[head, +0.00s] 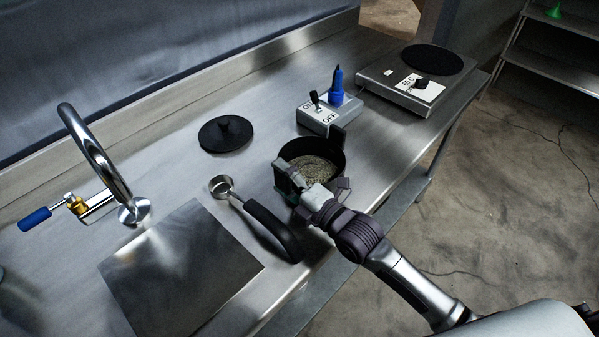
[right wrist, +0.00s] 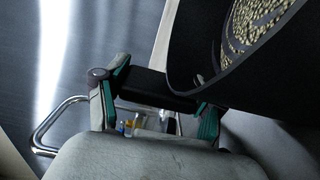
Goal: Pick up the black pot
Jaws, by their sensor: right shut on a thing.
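The black pot (head: 326,149) is near the front edge of the steel counter, with pale grainy contents inside. My right gripper (head: 291,186) is at the pot's near left side. In the right wrist view, its two green-padded fingers (right wrist: 155,92) are on either side of the pot's black handle (right wrist: 150,86), and it is shut on it. The pot wall (right wrist: 194,50) fills the upper right of that view. I cannot tell whether the pot's base touches the counter. My left gripper is not in view.
A black-handled ladle or pan (head: 268,225) lies left of the pot. A black lid (head: 226,133) lies behind. A switch box (head: 318,118) stands close behind the pot. A hot plate (head: 400,98) is at back right. A faucet (head: 93,150) and steel plate (head: 180,270) are left.

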